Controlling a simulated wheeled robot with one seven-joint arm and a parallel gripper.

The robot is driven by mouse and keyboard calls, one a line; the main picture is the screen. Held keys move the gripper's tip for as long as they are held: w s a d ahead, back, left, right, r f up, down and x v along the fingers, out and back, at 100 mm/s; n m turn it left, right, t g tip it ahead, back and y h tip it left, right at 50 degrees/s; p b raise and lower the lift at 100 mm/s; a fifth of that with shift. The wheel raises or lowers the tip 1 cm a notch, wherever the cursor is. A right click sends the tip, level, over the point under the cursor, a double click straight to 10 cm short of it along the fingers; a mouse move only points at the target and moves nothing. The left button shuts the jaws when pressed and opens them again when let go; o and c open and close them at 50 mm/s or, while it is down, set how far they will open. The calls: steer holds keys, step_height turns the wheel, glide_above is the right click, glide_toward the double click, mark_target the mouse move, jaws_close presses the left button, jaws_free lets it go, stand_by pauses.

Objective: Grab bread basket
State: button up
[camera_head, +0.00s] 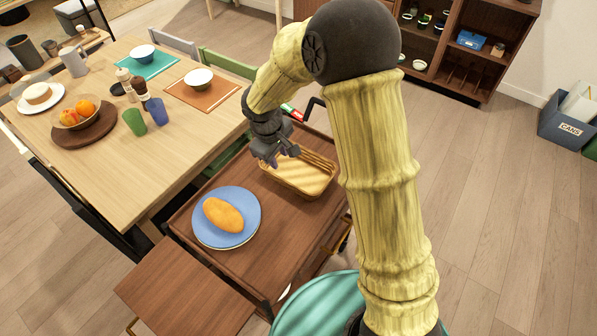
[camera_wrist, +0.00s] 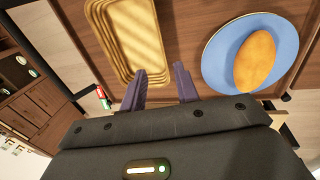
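The bread basket (camera_head: 303,178) is a tan, rectangular, ribbed tray-like basket, empty, on a brown wooden cart. It also shows at the upper left of the wrist view (camera_wrist: 127,42). My gripper (camera_head: 278,158) hangs above the basket's far left end in the head view and hides part of it. The right finger is over the gap beside the basket.
A blue plate (camera_head: 240,237) with a bread loaf (camera_head: 223,215) sits beside the basket on the cart (camera_head: 190,220). A dining table (camera_head: 115,185) with bowls, cups and fruit stands left. A shelf cabinet (camera_head: 465,50) stands at the back right.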

mark_target(286, 181)
step_height(286, 181, down, 10)
steer(key=w+d, duration=0.1)
steer(key=shift+w+f+p, duration=0.2)
steer(key=shift+w+p, duration=0.15)
steer(key=shift+p, duration=0.05)
steer(key=shift+s+d, duration=0.1)
steer(key=shift+f, duration=0.25)
steer(key=f, duration=0.1)
steer(key=f+p, duration=0.1)
steer(key=f, duration=0.2)
steer(key=shift+w+d, duration=0.3)
steer(key=shift+d, duration=0.05)
steer(key=shift+w+f, duration=0.15)
steer(key=shift+f, duration=0.15)
